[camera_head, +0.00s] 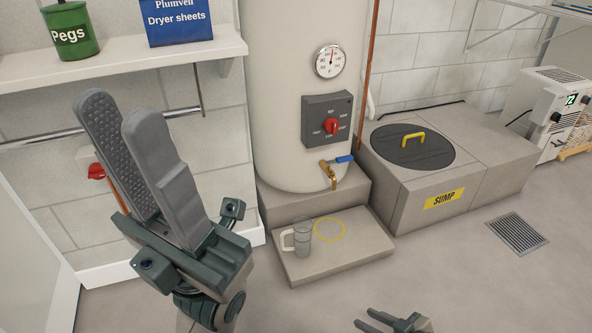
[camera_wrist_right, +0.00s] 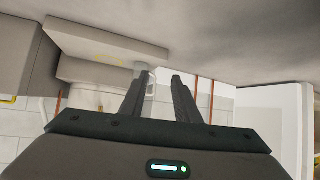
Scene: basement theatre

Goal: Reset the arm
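My left gripper (camera_head: 116,106) is large and near at the left of the head view. Its two grey fingers point up and stand apart with a narrow gap, and nothing shows between them. My right gripper (camera_head: 368,319) is at the bottom edge of the head view, partly cut off, with its fingers pointing left. In the right wrist view my right gripper (camera_wrist_right: 159,76) is open, with nothing held between its fingers. A clear glass mug (camera_head: 303,240) stands upright on a low slab (camera_head: 345,263), left of a yellow ring (camera_head: 329,230) marked there. The right gripper is apart from the mug.
A water heater (camera_head: 283,110) with a red dial (camera_head: 331,126) and brass tap (camera_head: 328,174) stands behind the slab. A shelf (camera_head: 112,68) is at the upper left, behind my left gripper. A sump box (camera_head: 490,165) stands right; floor (camera_head: 460,275) before it is clear.

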